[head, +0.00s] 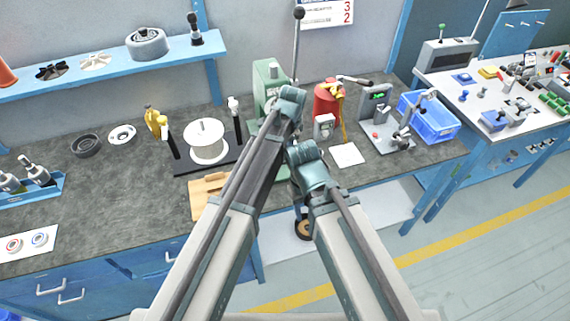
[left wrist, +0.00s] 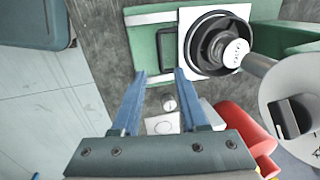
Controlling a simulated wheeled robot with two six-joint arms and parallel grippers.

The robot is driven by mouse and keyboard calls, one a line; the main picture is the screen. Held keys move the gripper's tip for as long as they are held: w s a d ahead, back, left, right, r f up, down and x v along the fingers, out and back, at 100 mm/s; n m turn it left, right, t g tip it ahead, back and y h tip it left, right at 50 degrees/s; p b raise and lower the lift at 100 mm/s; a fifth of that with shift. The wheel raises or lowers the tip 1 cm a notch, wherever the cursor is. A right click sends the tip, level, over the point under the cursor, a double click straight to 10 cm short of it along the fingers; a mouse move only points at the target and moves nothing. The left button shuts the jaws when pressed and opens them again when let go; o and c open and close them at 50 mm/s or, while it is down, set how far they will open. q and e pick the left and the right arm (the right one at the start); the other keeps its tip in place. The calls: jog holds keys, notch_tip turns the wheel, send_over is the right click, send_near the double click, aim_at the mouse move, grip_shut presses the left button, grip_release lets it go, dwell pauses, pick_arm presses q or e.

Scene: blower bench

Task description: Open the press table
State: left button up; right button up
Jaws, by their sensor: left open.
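The green press (head: 270,78) stands at the back middle of the bench, with a tall lever ending in a black ball (head: 298,13). In the left wrist view its green base (left wrist: 145,52) carries a white plate (left wrist: 187,60) with a dark round part (left wrist: 222,45) on it, beside a grey cylinder. My left gripper (left wrist: 160,75) is open and empty, its blue fingers above the bench near the plate's left edge. A small grey knob (left wrist: 169,103) shows between the fingers. My arms hide the press's lower part in the head view. My right gripper cannot be made out.
A red canister (head: 327,98), a grey switch box (head: 324,126) and a white sheet (head: 348,154) are right of the press. A blue crate (head: 432,122) is farther right. A white spool (head: 206,140) stands left. The front left bench (head: 130,195) is mostly clear.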

aim_at(285, 163)
pick_arm(q)
jog(key=f+b, duration=0.2)
jog(key=f, duration=0.1)
jog(key=w+f+b, duration=0.1)
jog(key=f+b, duration=0.5)
jog(key=shift+w+a+f, duration=0.2)
jog(key=shift+w+a, duration=0.05)
jog(key=shift+w, duration=0.15)
grip_shut()
dwell(1.0)
